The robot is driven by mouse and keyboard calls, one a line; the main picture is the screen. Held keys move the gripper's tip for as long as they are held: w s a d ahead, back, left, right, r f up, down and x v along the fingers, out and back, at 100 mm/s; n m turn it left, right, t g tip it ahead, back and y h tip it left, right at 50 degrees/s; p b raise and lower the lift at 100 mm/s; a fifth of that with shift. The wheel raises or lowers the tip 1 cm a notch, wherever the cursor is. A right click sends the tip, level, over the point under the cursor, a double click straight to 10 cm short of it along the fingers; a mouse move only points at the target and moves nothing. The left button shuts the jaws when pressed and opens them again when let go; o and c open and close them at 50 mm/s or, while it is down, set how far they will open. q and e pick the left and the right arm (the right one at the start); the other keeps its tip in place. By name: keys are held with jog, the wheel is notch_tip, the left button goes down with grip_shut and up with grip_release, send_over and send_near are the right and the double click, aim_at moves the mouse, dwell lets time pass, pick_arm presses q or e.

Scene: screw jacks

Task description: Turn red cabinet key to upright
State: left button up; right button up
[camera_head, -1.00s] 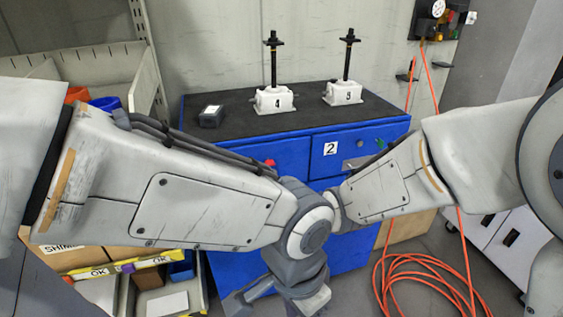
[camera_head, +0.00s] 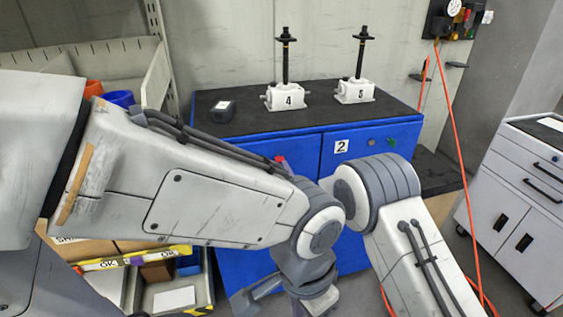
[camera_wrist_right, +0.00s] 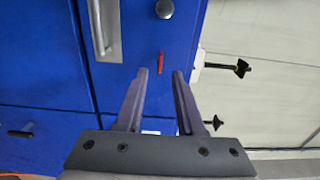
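The red key (camera_wrist_right: 160,62) sits on the blue cabinet front (camera_wrist_right: 45,70) in the right wrist view, its long side running up and down that picture, crosswise to the jack stems. My right gripper (camera_wrist_right: 160,74) is open, its fingertips just short of the key and to either side of it. In the head view a small red part (camera_head: 281,160) shows above my left forearm; the right gripper is hidden there. My left arm reaches across the cabinet, its wrist end (camera_head: 305,285) low in front; whether that gripper is open is unclear.
A round lock (camera_wrist_right: 165,8) and metal handle (camera_wrist_right: 105,30) flank the key. An orange hose (camera_head: 455,140) hangs right, by a grey drawer cabinet (camera_head: 520,190). A shelf stands left.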

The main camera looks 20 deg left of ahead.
aim_at(280, 159)
jog(key=shift+p+x, duration=0.3)
jog(key=shift+x, duration=2.5)
grip_shut()
